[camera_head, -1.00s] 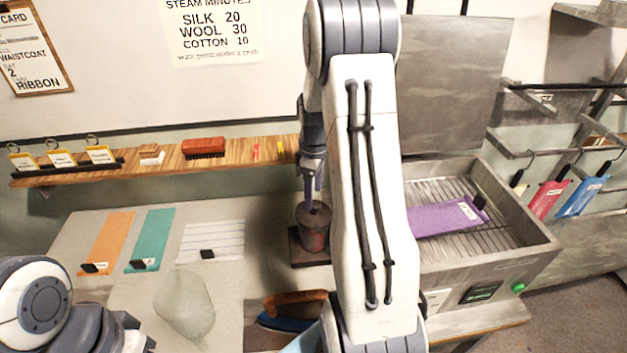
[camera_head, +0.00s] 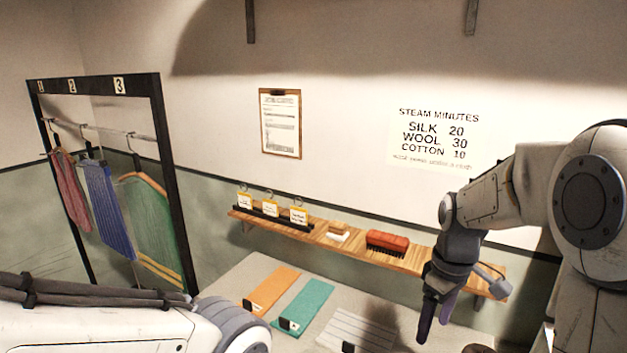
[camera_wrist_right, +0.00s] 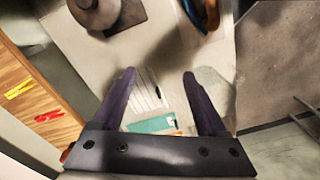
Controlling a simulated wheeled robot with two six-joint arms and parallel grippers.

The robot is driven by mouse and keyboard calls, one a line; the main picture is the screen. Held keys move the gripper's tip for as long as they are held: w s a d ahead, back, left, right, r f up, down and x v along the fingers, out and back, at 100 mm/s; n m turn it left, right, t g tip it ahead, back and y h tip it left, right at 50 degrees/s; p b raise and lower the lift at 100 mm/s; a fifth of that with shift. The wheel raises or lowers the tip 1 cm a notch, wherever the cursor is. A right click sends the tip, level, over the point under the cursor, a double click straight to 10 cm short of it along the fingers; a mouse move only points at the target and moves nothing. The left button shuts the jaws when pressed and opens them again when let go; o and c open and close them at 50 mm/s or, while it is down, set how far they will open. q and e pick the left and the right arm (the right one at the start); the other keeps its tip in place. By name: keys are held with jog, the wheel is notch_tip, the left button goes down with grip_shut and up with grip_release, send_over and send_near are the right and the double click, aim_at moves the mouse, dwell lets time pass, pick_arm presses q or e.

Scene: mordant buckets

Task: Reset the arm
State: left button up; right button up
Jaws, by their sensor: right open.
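My right gripper (camera_head: 436,322) hangs with its dark purple fingers pointing down, in front of the wall shelf in the head view. In the right wrist view its fingers (camera_wrist_right: 159,75) stand apart with nothing between them. They are above the table, with a striped white swatch (camera_wrist_right: 148,96) and a teal swatch (camera_wrist_right: 152,123) seen beyond them. My left arm crosses the lower left of the head view, and its gripper is out of the picture.
The wooden shelf (camera_head: 340,242) holds a red brush (camera_head: 387,242) and yellow-labelled tags (camera_head: 272,209). Orange (camera_head: 271,288) and teal (camera_head: 304,305) swatches lie on the table. A rack with hanging garments (camera_head: 108,205) stands left. In the wrist view, a dark round pot (camera_wrist_right: 97,10) is near the top.

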jog(key=s+a+f+b, duration=0.1)
jog(key=s+a, duration=0.5)
jog(key=a, duration=0.5)
jog(key=s+a+f+b, duration=0.1)
jog(key=s+a, duration=0.3)
jog(key=s, duration=0.3)
jog(key=s+a+f+b, duration=0.1)
jog(key=s+a+f, duration=0.1)
jog(key=s+a, duration=0.2)
jog(key=s, duration=0.3)
jog(key=shift+s+f+n+y, duration=0.25)
jog(key=shift+s+n+y, duration=0.05)
jog(key=shift+s, duration=0.05)
